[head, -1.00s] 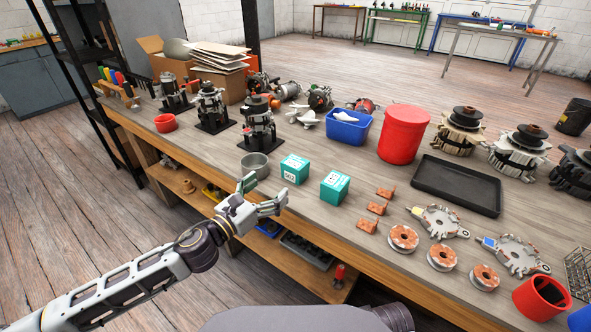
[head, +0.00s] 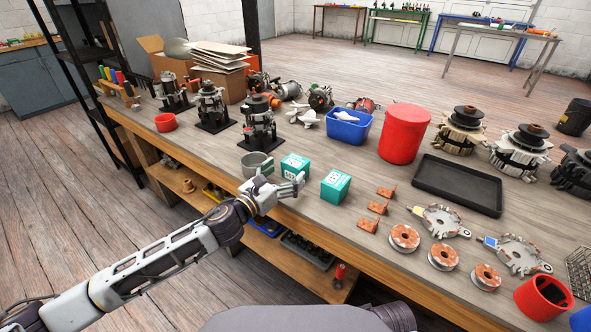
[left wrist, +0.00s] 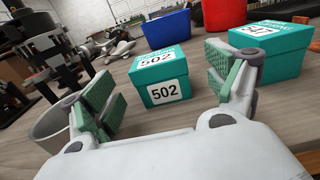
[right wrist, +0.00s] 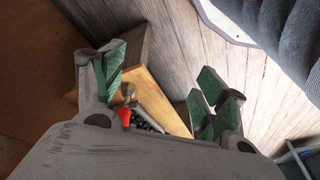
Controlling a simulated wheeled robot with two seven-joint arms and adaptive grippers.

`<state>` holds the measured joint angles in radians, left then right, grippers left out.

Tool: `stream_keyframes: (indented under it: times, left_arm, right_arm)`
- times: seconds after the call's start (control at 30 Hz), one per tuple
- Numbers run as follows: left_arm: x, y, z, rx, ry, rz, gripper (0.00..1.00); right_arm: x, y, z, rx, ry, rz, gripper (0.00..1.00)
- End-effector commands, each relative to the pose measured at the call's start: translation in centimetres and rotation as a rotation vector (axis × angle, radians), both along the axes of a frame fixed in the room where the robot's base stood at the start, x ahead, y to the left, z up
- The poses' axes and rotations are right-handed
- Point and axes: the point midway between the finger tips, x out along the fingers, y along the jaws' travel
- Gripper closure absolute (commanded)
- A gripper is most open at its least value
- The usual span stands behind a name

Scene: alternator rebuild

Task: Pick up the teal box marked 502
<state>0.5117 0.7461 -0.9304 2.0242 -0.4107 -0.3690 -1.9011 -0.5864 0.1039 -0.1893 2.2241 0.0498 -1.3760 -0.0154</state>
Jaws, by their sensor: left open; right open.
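The teal box marked 502 (head: 295,165) stands on the workbench near its front edge, and its label reads clearly in the left wrist view (left wrist: 161,78). A second teal box (head: 335,187) stands to its right; its label in the left wrist view (left wrist: 272,50) looks like 542. My left gripper (head: 281,179) is open and empty, just in front of the 502 box. In the left wrist view the 502 box lies ahead, between the open fingers (left wrist: 163,92). My right gripper (right wrist: 160,95) is open and empty, low beside the bench, away from both boxes.
A grey metal bowl (head: 257,164) stands just left of the 502 box, close to a left finger. Copper brackets (head: 377,208) and coils (head: 404,238) lie to the right. A blue bin (head: 348,127) and red canister (head: 404,133) stand behind.

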Motion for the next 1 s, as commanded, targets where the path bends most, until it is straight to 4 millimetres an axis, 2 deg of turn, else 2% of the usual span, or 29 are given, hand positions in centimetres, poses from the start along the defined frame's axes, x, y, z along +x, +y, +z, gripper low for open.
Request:
stream_keyframes:
  times: [0.2, 0.67, 0.83, 1.0]
  left_arm:
    - [0.9, -0.6, 0.1, 0.0, -0.001, 0.0, 0.12]
    - [1.2, -0.8, 0.0, -0.001, -0.001, 0.0, 0.12]
    - [2.1, -1.4, 0.0, -0.001, -0.002, 0.0, 0.12]
    - [3.6, -2.4, -0.1, -0.001, -0.002, -0.001, 0.12]
  right_arm:
    - [-0.1, 0.0, 0.2, 0.001, -0.001, 0.0, 0.27]
    - [-0.2, 0.1, -0.1, 0.001, 0.002, 0.002, 0.27]
    - [-0.2, 0.1, -0.1, 0.003, 0.001, 0.002, 0.27]
    - [0.0, 0.2, 0.9, 0.011, -0.02, 0.003, 0.27]
